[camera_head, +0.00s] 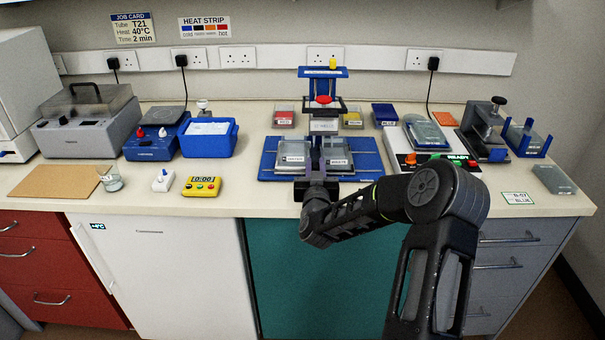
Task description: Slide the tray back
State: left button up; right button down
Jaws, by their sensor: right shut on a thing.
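The blue tray (370,165) lies on the bench in the middle, below a blue stand (323,72) with a red knob (323,100). Two grey labelled tubs, a left one (292,160) and a right one (339,160), sit on the tray. My right gripper (317,150) reaches in from the front between the tubs and is shut on the tray's middle part. The gripper itself hides the exact contact. My left gripper is not in view.
A yellow timer (202,187), a white switch (163,181) and a blue tub (209,139) stand to the left. Small red (284,117) and yellow (352,119) boxes flank the stand behind the tray.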

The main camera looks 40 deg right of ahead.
jog(key=s+d+b, duration=0.1)
jog(key=d, duration=0.1)
jog(key=s+d+b, duration=0.1)
jog(key=s+d, duration=0.1)
jog(key=s+d+b, duration=0.1)
jog(key=s+d, duration=0.1)
jog(key=d, duration=0.1)
jog(key=shift+s, duration=0.2)
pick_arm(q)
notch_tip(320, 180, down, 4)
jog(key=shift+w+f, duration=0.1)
pick_arm(e)
jog(key=shift+d, duration=0.1)
jog(key=c, duration=1.3)
grip_release()
jog(key=shift+s, duration=0.1)
